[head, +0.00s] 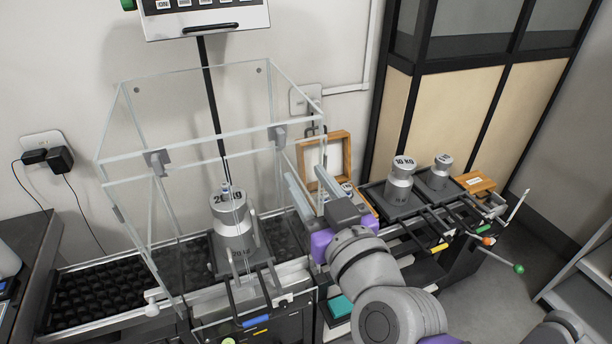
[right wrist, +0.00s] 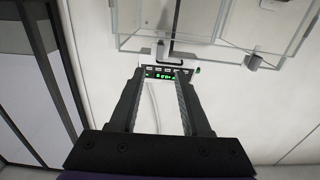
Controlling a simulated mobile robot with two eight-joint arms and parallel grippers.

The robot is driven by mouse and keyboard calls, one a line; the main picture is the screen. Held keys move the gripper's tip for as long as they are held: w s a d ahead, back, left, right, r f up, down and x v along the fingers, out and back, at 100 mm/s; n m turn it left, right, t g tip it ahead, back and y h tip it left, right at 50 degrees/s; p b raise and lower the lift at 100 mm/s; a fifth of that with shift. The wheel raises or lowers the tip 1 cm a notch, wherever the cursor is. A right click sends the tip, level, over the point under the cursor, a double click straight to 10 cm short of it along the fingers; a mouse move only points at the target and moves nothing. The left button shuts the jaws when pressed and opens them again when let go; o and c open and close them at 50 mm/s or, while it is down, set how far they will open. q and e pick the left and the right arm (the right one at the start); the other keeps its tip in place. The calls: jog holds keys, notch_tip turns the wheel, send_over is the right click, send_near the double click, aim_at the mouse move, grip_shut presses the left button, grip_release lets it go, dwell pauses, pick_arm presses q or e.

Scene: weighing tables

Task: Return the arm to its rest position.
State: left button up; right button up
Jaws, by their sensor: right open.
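My right arm reaches in from the lower right of the head view. Its gripper (head: 306,172) is beside the right wall of a glass enclosure (head: 190,143), in front of an open wooden box. In the right wrist view the two fingers of the gripper (right wrist: 158,76) stand apart with nothing between them. My left gripper is not in view.
A large grey 20 kg weight (head: 233,232) stands inside the glass enclosure. A 10 kg weight (head: 400,180) and a smaller weight (head: 440,174) stand on platforms at right. The wooden box (head: 338,150) stands behind my gripper.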

jog(key=s+d+f+g+h+p, duration=0.1)
jog(key=d+f+g, duration=0.15)
jog(key=f, duration=0.65)
jog(key=s+d+f+g, duration=0.1)
jog(key=f+g, duration=0.2)
jog(key=f, duration=0.5)
jog(key=s+d+f+m+g+h, duration=0.2)
jog(key=s+d+f, duration=0.3)
jog(key=f, duration=0.3)
jog(key=s+d+f+m+g+h, duration=0.1)
jog(key=s+d+f+g, duration=0.3)
jog(key=f, duration=0.4)
jog(key=shift+s+d+f+m+h+p, duration=0.4)
jog(key=shift+s+d+h, duration=0.15)
jog(key=shift+d+h, duration=0.3)
